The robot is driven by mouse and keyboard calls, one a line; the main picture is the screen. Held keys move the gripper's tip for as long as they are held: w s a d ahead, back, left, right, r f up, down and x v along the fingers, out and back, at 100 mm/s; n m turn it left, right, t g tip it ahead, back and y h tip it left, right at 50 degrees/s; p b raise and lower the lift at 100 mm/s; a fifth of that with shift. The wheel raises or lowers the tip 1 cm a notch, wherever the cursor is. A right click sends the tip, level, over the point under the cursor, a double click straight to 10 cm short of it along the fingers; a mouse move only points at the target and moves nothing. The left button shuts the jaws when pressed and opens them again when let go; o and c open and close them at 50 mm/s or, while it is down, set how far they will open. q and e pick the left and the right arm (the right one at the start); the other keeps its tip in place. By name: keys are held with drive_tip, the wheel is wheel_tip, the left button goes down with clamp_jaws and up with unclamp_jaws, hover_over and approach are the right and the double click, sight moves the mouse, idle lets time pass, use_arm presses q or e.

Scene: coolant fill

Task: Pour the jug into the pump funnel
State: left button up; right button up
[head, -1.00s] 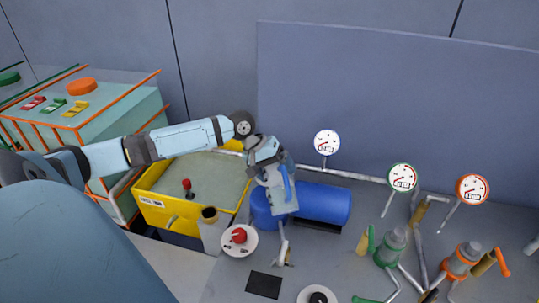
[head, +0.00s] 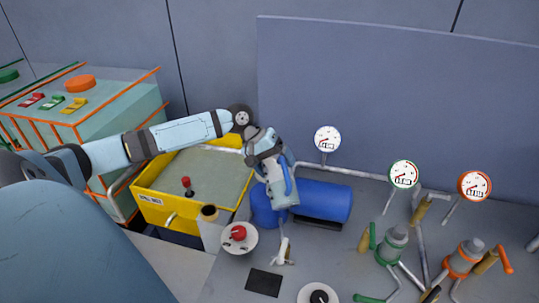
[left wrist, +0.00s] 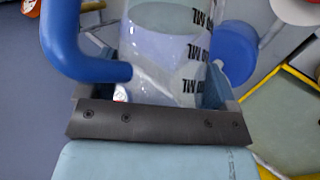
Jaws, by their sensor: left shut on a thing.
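My left gripper (head: 268,158) is shut on the jug (head: 281,194), a clear jug with a blue handle (head: 287,178). The jug is held tilted in front of the blue pump body (head: 325,203). In the left wrist view the jug (left wrist: 165,55) has black ML marks and pale liquid inside, and its blue handle (left wrist: 62,40) is at the left. I cannot make out the pump funnel; the jug and gripper may cover it. My right gripper is not in view.
A yellow-walled tray (head: 165,212) stands left of the pump. Gauges and green and orange valves stand at the right.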

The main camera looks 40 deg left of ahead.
use_arm(q)
drive_tip(key=shift+r, duration=0.1)
drive_tip(key=shift+w+a+b, duration=0.1)
drive_tip(key=shift+b, duration=0.4)
drive_tip(key=shift+w+a+r+n+g+h+b, duration=0.15)
drive_tip(key=shift+g+h+b, duration=0.1)
drive_tip(key=shift+h+b, duration=0.25)
drive_tip(key=shift+s+a+r+n+g+h+b, duration=0.15)
drive_tip(key=shift+g+h+b, duration=0.1)
drive_tip(key=shift+h+b, duration=0.25)
idle(1.2)
